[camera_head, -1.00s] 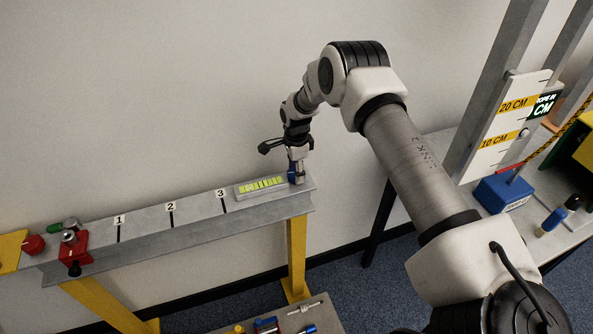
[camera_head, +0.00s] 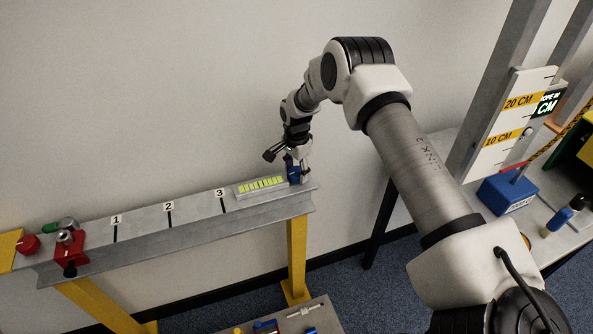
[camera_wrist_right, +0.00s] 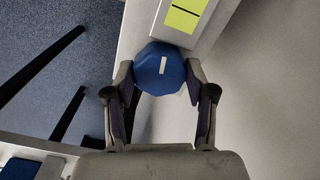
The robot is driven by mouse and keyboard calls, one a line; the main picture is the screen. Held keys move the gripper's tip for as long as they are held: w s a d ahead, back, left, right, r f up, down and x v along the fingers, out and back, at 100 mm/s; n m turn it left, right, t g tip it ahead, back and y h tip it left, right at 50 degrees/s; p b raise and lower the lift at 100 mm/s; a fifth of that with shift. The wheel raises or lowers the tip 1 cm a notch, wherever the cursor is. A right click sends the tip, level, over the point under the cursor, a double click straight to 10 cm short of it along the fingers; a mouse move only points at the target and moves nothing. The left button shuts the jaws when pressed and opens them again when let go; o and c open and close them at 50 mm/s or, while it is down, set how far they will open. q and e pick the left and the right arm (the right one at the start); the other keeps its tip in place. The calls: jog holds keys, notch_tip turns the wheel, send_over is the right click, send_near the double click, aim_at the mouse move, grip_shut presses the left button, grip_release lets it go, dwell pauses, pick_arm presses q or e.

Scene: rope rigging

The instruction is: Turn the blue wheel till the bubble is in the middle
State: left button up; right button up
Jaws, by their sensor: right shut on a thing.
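The blue wheel (camera_wrist_right: 160,69) sits at the right end of the grey beam, with a short white mark on its top. It also shows in the head view (camera_head: 293,174), partly covered by my gripper. My right gripper (camera_wrist_right: 160,82) is shut on the wheel, one finger on each side. In the head view my right gripper (camera_head: 297,165) reaches down to it from above. The yellow-green level vial (camera_head: 261,185) lies on the beam just left of the wheel; part of it shows in the wrist view (camera_wrist_right: 185,16). I cannot make out the bubble. My left gripper is not in view.
The grey beam (camera_head: 140,222) carries marks 1, 2 and 3 and stands on yellow legs (camera_head: 297,250). A red clamp (camera_head: 70,252) sits at its left end. A side table at right holds a blue block (camera_head: 507,193) and a scale board (camera_head: 512,122).

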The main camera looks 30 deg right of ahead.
aim_at(296, 171)
jog(key=o, duration=1.2)
jog(key=shift+s+f, duration=0.15)
jog(key=shift+f, duration=0.05)
jog(key=shift+c, duration=0.2)
jog(key=shift+r, duration=0.15)
notch_tip(296, 171, up, 12)
jog(key=shift+f, duration=0.2)
